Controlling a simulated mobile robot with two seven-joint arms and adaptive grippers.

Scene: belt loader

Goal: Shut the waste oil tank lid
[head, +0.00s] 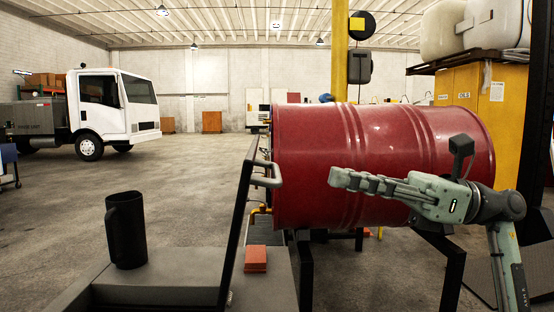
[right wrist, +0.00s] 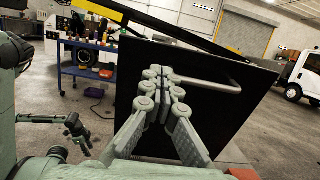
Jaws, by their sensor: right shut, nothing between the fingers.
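The waste oil tank (head: 165,280) is a dark grey box at the bottom of the head view. Its black lid (head: 238,215) stands raised, steeply tilted and almost edge-on. A grey bar handle (head: 268,178) sticks out from the lid's right face. In the right wrist view the lid (right wrist: 215,115) is a broad black panel ahead, with the handle (right wrist: 225,88) across it. My right gripper (head: 335,177) is shut and empty, pointing left, to the right of the handle and apart from it in the head view. My left gripper (right wrist: 78,130) shows small in the right wrist view; its jaws are unclear.
A black mug (head: 125,230) stands on the tank's left part. An orange block (head: 256,258) lies right of the lid. A large red drum (head: 380,150) lies behind my right gripper. A blue cart (right wrist: 90,75) with several items and a white truck (head: 110,110) stand farther off.

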